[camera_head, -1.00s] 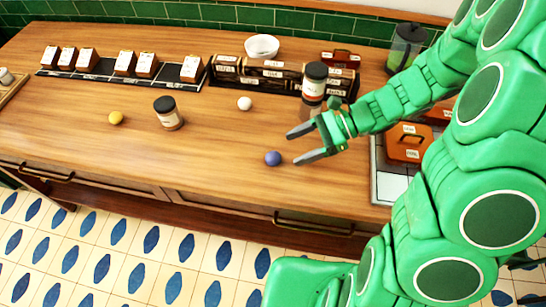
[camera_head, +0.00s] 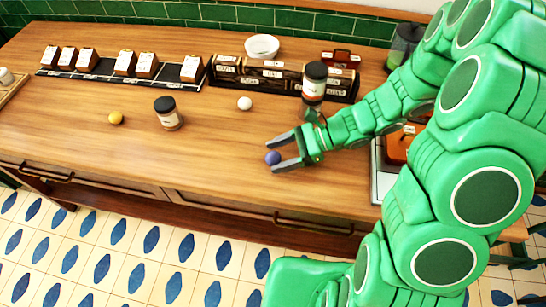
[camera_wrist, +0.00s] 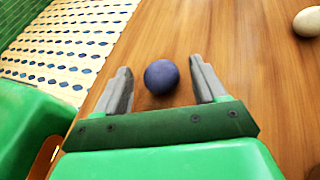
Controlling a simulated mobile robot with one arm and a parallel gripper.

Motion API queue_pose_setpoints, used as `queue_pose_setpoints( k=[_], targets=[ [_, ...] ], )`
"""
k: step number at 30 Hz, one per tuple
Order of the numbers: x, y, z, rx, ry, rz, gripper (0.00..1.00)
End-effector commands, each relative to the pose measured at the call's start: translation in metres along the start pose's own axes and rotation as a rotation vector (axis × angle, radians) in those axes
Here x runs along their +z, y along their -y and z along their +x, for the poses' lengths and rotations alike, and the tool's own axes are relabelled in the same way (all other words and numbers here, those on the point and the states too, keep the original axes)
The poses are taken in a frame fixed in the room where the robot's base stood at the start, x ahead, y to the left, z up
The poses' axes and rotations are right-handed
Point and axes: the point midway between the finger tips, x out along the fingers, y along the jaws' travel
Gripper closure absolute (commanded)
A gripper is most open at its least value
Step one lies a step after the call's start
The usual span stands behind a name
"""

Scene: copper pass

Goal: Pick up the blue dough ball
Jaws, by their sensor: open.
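The blue dough ball (camera_head: 272,158) lies on the wooden counter, near its front edge. It also shows in the wrist view (camera_wrist: 161,76), between the two grey fingers and close to their tips. My gripper (camera_head: 271,154) is open around the ball, with one finger on each side. In the wrist view my gripper (camera_wrist: 160,83) shows a gap between each finger and the ball.
A white ball (camera_head: 244,103) and a yellow ball (camera_head: 116,118) lie on the counter (camera_head: 215,165). A dark-lidded jar (camera_head: 168,113) stands left, another jar (camera_head: 314,82) behind my gripper. A rack of small boxes (camera_head: 168,74) and a white bowl (camera_head: 262,47) are at the back.

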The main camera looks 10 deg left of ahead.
Motion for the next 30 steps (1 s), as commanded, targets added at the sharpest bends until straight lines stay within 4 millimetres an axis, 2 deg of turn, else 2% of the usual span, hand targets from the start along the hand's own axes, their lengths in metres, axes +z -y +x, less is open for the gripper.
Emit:
queue_pose_setpoints(
  k=[5, 13, 24, 30],
  targets=[
    [0.001, 0.000, 0.017, 0.002, 0.002, 0.000, 0.29],
    [0.000, 0.000, 0.019, 0.000, 0.001, 0.000, 0.29],
    [0.000, 0.000, 0.019, 0.001, 0.001, 0.000, 0.85],
    [0.000, 0.000, 0.019, 0.001, 0.001, 0.000, 0.85]
  ],
)
